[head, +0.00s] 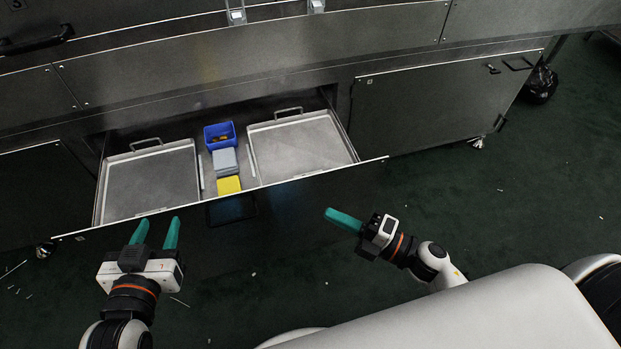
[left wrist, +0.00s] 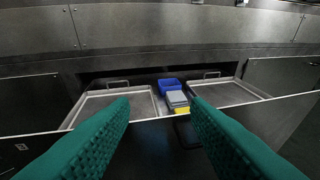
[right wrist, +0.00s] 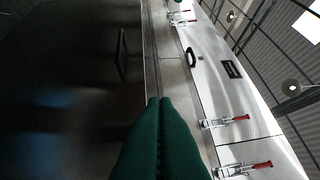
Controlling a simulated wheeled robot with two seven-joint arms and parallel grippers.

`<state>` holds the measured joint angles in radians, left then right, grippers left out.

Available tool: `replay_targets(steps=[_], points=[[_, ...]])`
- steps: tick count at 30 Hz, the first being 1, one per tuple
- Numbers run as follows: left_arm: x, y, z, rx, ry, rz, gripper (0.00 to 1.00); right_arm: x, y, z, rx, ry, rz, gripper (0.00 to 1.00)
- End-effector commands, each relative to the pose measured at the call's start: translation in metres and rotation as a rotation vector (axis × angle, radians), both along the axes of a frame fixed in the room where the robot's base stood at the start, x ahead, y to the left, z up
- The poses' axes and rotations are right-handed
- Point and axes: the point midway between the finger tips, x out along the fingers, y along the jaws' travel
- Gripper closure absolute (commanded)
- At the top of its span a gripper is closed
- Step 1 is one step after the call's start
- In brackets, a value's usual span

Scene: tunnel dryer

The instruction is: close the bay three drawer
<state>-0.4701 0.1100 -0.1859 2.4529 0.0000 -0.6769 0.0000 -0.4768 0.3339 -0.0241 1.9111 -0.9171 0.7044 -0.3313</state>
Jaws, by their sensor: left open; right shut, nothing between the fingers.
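The drawer (head: 220,196) stands pulled out from the dark metal cabinet, with its front rim toward me. Its dark front carries a dark handle (head: 231,210) near the middle. The drawer also shows in the left wrist view (left wrist: 146,122). My left gripper (head: 157,222) is open and empty, in front of the left part of the drawer front. My right gripper (head: 328,212) is shut and empty, in front of its right part. In the right wrist view, the shut fingers (right wrist: 158,102) point along a dark panel with a handle. I cannot tell whether either gripper touches the drawer.
Inside the drawer are two metal trays (head: 192,196) (head: 352,154), a blue bin (head: 211,145), grey blocks and a yellow block (head: 229,185). A closed cabinet door (head: 430,105) stands to the right. The green floor (head: 480,210) at the right is mostly clear.

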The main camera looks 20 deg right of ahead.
Motion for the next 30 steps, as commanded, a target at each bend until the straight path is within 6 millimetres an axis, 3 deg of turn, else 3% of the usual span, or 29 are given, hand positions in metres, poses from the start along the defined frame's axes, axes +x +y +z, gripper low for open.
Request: replay_targets(steps=[3,8,22,30], points=[[-0.013,0.004,-0.013,0.024,0.111,0.006,0.57,-0.011,-0.012,-0.018,-0.097,0.035,-0.004,1.00],[-0.014,0.004,-0.018,0.025,0.118,0.005,0.57,-0.005,-0.007,-0.025,-0.119,0.038,-0.004,1.00],[-0.001,-0.004,0.009,-0.019,-0.065,-0.008,0.57,0.062,0.061,-0.023,-0.113,0.035,-0.005,1.00],[0.006,-0.010,0.035,-0.062,-0.235,-0.019,0.57,0.094,0.058,-0.024,-0.113,0.038,-0.005,1.00]])
